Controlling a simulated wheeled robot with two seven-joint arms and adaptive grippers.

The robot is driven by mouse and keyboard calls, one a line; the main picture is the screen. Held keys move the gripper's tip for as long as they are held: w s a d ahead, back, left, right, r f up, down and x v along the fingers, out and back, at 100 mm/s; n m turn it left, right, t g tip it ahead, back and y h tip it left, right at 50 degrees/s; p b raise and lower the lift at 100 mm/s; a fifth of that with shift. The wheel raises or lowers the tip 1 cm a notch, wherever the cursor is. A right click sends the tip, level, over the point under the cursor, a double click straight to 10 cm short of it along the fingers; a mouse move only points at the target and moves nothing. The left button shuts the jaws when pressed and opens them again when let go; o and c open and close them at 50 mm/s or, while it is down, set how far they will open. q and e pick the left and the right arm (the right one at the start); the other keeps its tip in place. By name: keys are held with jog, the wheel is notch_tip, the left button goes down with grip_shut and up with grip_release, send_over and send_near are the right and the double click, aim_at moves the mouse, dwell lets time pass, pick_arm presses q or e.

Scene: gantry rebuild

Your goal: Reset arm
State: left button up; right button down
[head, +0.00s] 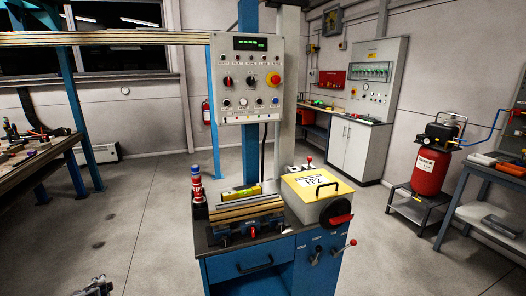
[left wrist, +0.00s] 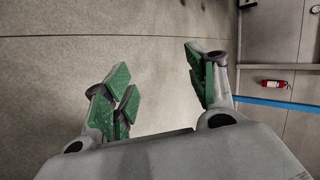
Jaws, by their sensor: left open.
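My left gripper (left wrist: 162,88) is open in the left wrist view. Its fingers with green pads stand wide apart with nothing between them, and a plain grey wall lies behind. In the head view, a small dark part of my left gripper (head: 95,288) shows at the bottom left edge, over bare floor and clear of the furniture. My right gripper is not in view.
A blue workstation (head: 238,262) with a vise (head: 247,222), a yellow-topped box (head: 314,184) and a control panel (head: 247,80) stands in the middle. A workbench (head: 38,155) is at left, a red compressor (head: 431,168) at right. The floor (head: 140,225) between is clear.

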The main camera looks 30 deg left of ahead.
pick_arm(q)
jog(key=s+f+m, duration=0.2)
jog(key=s+f, duration=0.1)
jog(key=s, duration=0.4)
jog(key=s+d+f+n+g+h, duration=0.1)
jog(key=s+d+f+h, duration=0.15)
jog(key=d+f, duration=0.8)
jog(key=s+d+f+n+h, duration=0.1)
jog(key=s+d+f+h, duration=0.15)
jog(key=d+f, duration=0.8)
jog(key=s+d+f+h, duration=0.1)
jog(key=d+f, duration=0.2)
jog(key=d, duration=1.1)
jog(key=s+d+f+n+h, duration=0.1)
jog(key=d+f, duration=0.2)
jog(key=d, duration=1.2)
jog(key=s+d+f+h, duration=0.1)
jog(key=d+f+h, duration=0.1)
jog(key=d, duration=1.2)
jog(key=shift+s+d+f+n+g, duration=0.3)
jog(key=shift+f+n+g, duration=0.1)
jog(key=shift+f, duration=0.5)
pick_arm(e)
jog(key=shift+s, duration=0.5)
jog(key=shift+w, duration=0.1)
